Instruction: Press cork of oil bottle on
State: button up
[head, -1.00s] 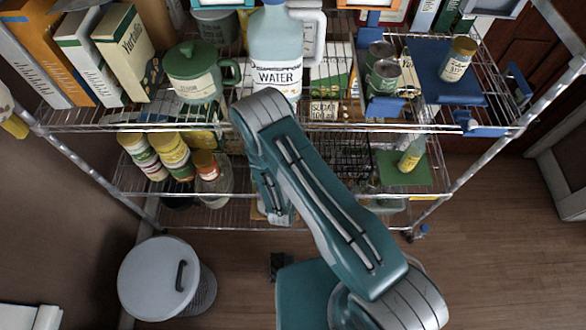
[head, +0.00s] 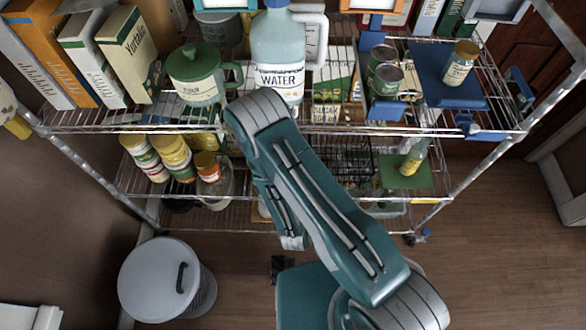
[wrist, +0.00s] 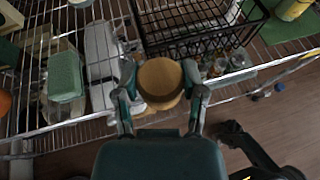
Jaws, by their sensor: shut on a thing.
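A pale bottle with yellow contents and a label, which looks like the oil bottle (head: 413,157), stands on a green mat (head: 392,178) at the right of the lower shelf. Its base area also shows at the top right of the wrist view (wrist: 292,9). My gripper (wrist: 160,88) is shut on a round tan cork (wrist: 160,80), with one finger on each side. The cork is apart from the bottle, to its left in the wrist view. In the head view my arm hides the gripper and the cork.
A black wire basket (wrist: 195,28) lies between the cork and the green mat. The upper wire shelf holds a water jug (head: 278,55), a green mug (head: 196,75) and cans. Jars stand at the lower left. A lidded bin (head: 158,279) stands on the floor.

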jog(key=w+a+f, duration=0.1)
jog(key=w+f, duration=0.1)
jog(key=w, duration=0.1)
jog(key=w+a+f, duration=0.2)
jog(key=w+f, duration=0.1)
jog(key=w, duration=0.1)
jog(key=w+a+f, duration=0.2)
jog(key=w+f, duration=0.1)
jog(key=shift+w, duration=0.15)
jog(key=shift+w+a+f, duration=0.1)
jog(key=shift+w+f, duration=0.1)
jog(key=f, duration=0.3)
jog(key=shift+w+a, duration=0.2)
jog(key=shift+w, duration=0.2)
jog(key=shift+f, duration=0.4)
jog(key=shift+f, duration=0.2)
jog(key=o, duration=0.8)
jog(key=shift+c, duration=0.2)
jog(key=v, duration=1.1)
jog(key=shift+w+a+r, duration=0.2)
jog(key=shift+a, duration=0.05)
